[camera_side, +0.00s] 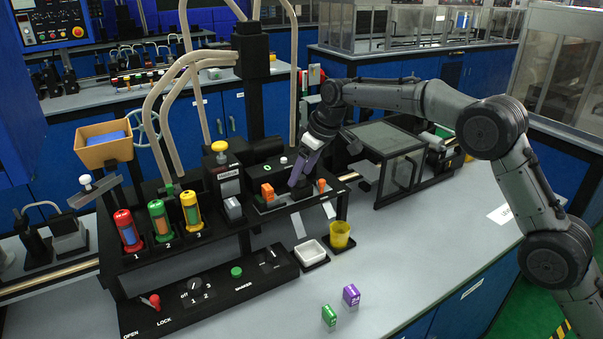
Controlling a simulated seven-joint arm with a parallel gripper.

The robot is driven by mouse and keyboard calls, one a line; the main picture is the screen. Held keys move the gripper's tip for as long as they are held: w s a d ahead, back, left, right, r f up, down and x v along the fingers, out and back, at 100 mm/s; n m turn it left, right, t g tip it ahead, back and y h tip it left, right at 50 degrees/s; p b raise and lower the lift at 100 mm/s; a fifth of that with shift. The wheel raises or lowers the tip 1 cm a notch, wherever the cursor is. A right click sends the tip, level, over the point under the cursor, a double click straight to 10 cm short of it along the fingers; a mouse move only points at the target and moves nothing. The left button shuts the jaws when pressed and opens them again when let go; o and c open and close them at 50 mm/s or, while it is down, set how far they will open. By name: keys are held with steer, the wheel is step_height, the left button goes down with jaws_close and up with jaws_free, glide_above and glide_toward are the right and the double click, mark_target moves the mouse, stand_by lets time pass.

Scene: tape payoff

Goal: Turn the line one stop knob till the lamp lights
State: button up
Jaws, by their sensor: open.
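My gripper (297,183) points down over the black raised deck at the centre, between two orange blocks; its fingertips are small and partly hidden, and nothing shows between them. No label for line one stop is readable. A black selector knob (195,287) with a white pointer sits on the low front panel (215,294), well to the left of and below my gripper. A yellow-topped knob (219,146) stands on a black labelled box left of my gripper. A green round button or lamp (237,271) is on the front panel; I cannot tell if it is lit.
Red, green and yellow cylinders (162,220) stand in numbered places at left. A white dish (311,252) and yellow cup (339,234) sit before the deck. Green (328,317) and purple (351,296) blocks lie in front. The bench at right front (430,262) is clear.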

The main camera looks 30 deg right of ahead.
steer(key=shift+w+f, duration=0.15)
steer(key=shift+f, duration=0.25)
jaws_close()
stand_by(0.4)
steer(key=shift+a+m+h, duration=0.1)
steer(key=shift+m+h, duration=0.45)
steer(key=shift+m, duration=0.9)
steer(key=shift+a+m+h, duration=0.1)
steer(key=shift+m+h, duration=0.45)
steer(key=shift+m, duration=0.9)
jaws_free()
